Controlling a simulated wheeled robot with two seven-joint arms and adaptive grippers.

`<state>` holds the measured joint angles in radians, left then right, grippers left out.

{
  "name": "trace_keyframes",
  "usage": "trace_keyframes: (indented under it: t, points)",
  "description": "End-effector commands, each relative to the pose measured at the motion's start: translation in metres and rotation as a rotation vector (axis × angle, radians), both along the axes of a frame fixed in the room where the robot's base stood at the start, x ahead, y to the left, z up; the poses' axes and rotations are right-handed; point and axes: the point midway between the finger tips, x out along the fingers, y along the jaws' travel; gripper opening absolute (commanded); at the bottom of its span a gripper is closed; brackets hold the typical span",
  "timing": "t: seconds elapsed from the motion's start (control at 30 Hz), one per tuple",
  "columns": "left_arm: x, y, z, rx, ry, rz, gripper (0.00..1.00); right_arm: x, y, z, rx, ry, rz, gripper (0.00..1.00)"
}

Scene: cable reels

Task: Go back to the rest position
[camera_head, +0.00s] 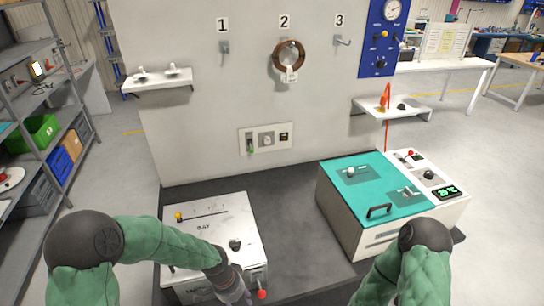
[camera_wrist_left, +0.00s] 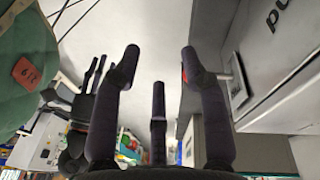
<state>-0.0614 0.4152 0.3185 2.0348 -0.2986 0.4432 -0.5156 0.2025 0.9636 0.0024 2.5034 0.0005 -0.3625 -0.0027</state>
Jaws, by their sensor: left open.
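My left gripper (camera_head: 238,294) is low in the head view, at the front of the white box (camera_head: 212,225) with a black knob and a yellow button. A red-knobbed lever (camera_head: 262,294) shows just right of it. In the left wrist view my left gripper (camera_wrist_left: 158,62) has its dark fingers spread, with nothing between them. A bit of red shows behind its right finger. My right arm comes in at the lower right of the head view, its hand out of frame. Another dark gripper (camera_wrist_left: 88,85) shows at the left of the wrist view; its opening is unclear.
A teal-lidded box (camera_head: 375,190) stands on the dark bench (camera_head: 295,235) at right. A copper reel (camera_head: 288,56) hangs at hook 2 on the wall; hooks 1 (camera_head: 225,47) and 3 (camera_head: 342,40) are bare. Shelving (camera_head: 55,110) stands at left. Bench between boxes is clear.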

Motion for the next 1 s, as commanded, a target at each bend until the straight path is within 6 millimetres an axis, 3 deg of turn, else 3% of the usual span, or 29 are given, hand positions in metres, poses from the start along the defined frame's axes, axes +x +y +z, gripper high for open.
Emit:
trace_keyframes:
  t: [0.03,0.2,0.3,0.43,0.63,1.0]
  points:
    - [-0.012,-0.002,-0.034,-0.021,0.030,0.070,0.44,0.000,0.000,-0.015,0.000,0.000,0.000,0.40]
    - [-0.047,-0.010,-0.121,-0.089,0.110,0.391,0.44,0.000,0.000,-0.048,0.000,0.000,0.000,0.40]
    - [-0.070,-0.011,-0.165,-0.109,0.154,0.587,0.44,0.000,0.000,-0.065,0.000,0.000,0.000,0.40]
    - [-0.097,-0.008,-0.208,-0.114,0.196,0.810,0.44,0.000,0.000,-0.083,0.000,0.000,0.000,0.40]
    - [-0.120,-0.003,-0.238,-0.106,0.225,1.005,0.44,0.000,0.000,-0.096,0.000,0.000,0.000,0.40]
    - [-0.123,-0.002,-0.240,-0.104,0.225,1.037,0.44,0.000,0.000,-0.095,0.000,0.000,0.000,0.40]
